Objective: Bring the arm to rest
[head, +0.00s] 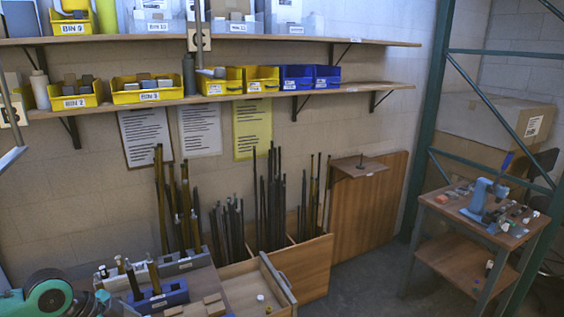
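Neither of my grippers shows in the head view, and I cannot make out either of my arms. No lamp part can be told for certain. A wooden drawer (284,283) stands open at the bottom middle, with small light pieces inside. To its left, a blue holder (160,298) has dark upright tools in it.
Two wall shelves carry bins, among them a yellow bin (148,91) and a blue bin (297,78). Long dark rods (272,205) stand upright against the wall. A green round machine (48,297) is at bottom left. A small wooden cart (470,216) stands right, with floor (355,285) clear before it.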

